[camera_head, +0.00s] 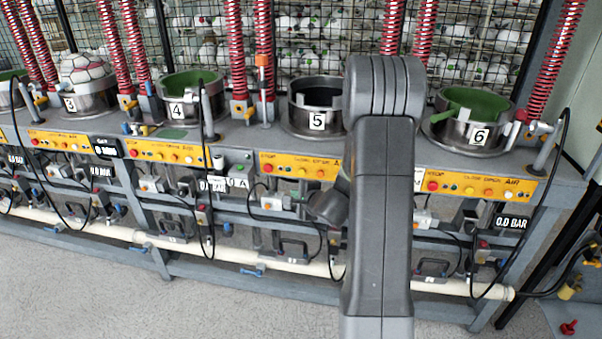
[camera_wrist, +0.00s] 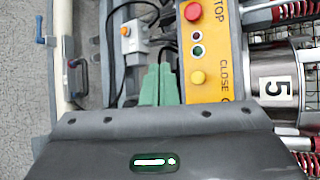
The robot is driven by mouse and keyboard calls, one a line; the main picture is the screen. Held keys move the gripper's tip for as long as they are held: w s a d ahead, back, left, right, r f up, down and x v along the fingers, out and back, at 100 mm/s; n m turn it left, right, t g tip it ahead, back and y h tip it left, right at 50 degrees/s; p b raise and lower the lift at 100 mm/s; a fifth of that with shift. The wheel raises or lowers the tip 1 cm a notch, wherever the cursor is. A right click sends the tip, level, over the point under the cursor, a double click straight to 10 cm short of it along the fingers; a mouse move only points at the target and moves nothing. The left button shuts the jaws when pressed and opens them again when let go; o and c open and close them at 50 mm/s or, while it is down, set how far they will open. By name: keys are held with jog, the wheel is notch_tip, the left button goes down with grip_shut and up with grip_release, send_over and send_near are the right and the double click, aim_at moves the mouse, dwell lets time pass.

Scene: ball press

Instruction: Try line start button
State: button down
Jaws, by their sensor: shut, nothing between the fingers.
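My gripper (camera_wrist: 158,68) shows in the wrist view as two green fingers side by side, shut and empty. It is left of the yellow control panel (camera_wrist: 215,60) by station 5, over a gap between panel and frame. The panel carries a red stop button (camera_wrist: 193,11), two small round buttons and an orange-yellow button (camera_wrist: 197,77). In the head view the fingers are hidden behind my arm.
The station 5 panel (camera_head: 300,165) also shows in the head view, partly behind my arm. Presses 4 (camera_head: 177,110), 5 (camera_head: 316,121) and 6 (camera_head: 479,136) stand on the bench. Black hoses and a white pipe (camera_head: 220,258) run below. The floor (camera_head: 100,295) in front is clear.

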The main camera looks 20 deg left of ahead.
aim_at(302, 172)
jog(key=w+a+p, duration=0.2)
jog(key=w+p, duration=0.3)
jog(key=w, duration=0.3)
jog(key=shift+w, duration=0.15)
dwell(2.0)
jog(key=shift+w+a+b, duration=0.1)
jog(key=shift+w+b, duration=0.2)
jog(key=shift+w+a, duration=0.1)
jog(key=shift+w, duration=0.35)
dwell(0.6)
jog(key=shift+s+b, duration=0.1)
jog(key=shift+b, duration=0.2)
jog(key=shift+s+d+b, duration=0.2)
jog(key=shift+s+b, duration=0.6)
jog(key=shift+b, duration=0.15)
